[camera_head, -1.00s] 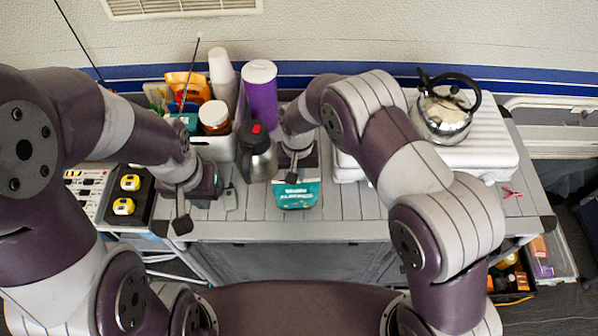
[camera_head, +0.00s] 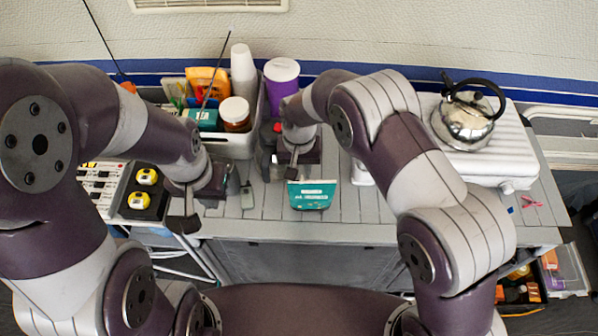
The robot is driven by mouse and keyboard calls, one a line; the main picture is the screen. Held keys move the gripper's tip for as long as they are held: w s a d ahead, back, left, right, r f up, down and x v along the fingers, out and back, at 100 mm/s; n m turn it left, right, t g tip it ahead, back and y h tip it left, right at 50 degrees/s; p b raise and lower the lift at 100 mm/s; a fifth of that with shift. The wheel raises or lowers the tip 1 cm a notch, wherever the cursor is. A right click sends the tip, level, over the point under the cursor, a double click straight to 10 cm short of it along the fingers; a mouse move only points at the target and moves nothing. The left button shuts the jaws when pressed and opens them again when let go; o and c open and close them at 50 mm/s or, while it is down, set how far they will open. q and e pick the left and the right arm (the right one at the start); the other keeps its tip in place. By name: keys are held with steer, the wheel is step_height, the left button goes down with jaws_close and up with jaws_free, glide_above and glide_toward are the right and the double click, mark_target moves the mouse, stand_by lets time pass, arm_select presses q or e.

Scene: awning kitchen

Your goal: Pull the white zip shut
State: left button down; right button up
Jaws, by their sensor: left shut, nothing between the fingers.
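A teal pouch (camera_head: 309,199) with white lettering stands near the front of the table. A pale strip runs along its top edge; I cannot make out the white zip or its pull as such. My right gripper (camera_head: 292,173) points down at the pouch's upper left corner. Its fingers are too small and dark to tell whether they are open or touch the pouch. My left gripper (camera_head: 183,224) is shut and empty over the table's front left edge, well left of the pouch.
The slatted table (camera_head: 350,228) is clear right of the pouch. A dark flask with a red top (camera_head: 278,127) is mostly hidden by my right arm.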

step_height(320, 180, up, 11)
steer(key=shift+a+b, duration=0.15)
steer(key=shift+b, duration=0.3)
steer(key=shift+s, duration=0.1)
